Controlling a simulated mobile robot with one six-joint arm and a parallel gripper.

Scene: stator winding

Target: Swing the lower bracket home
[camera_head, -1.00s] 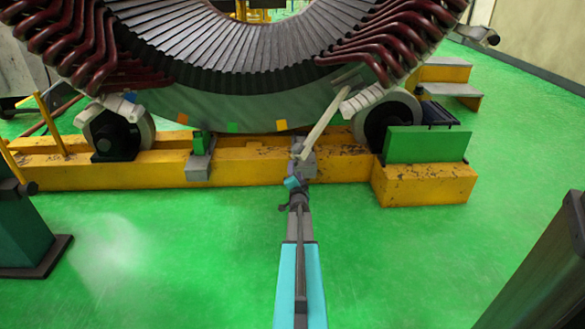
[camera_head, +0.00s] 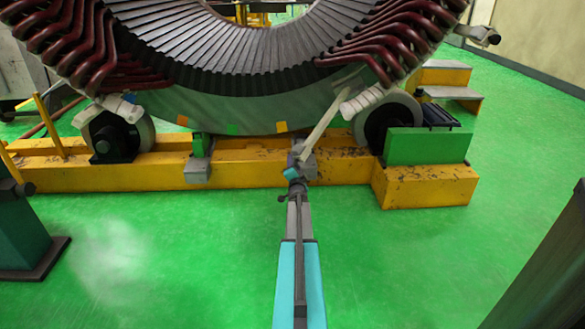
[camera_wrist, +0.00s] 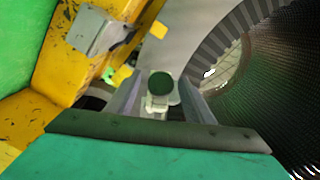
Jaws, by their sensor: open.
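The lower bracket appears to be the long pale bar (camera_head: 322,120) that slants from the stator's lower right side down to my gripper. I cannot tell how its upper end is attached. My gripper (camera_head: 301,152) is at the bar's lower end, in front of the yellow base. In the wrist view my gripper (camera_wrist: 158,98) is open, with its two grey fingers on either side of a pale piece with a round dark green end (camera_wrist: 161,86). I cannot tell whether the fingers touch it. The stator (camera_head: 235,108) stands behind, with dark red coils on both sides.
The yellow base (camera_head: 110,177) runs across behind my gripper, with rollers (camera_head: 388,122) under the stator. A green block (camera_head: 428,146) stands on its right end. A grey block (camera_head: 198,168) is on its front to the left. The green floor in front is clear.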

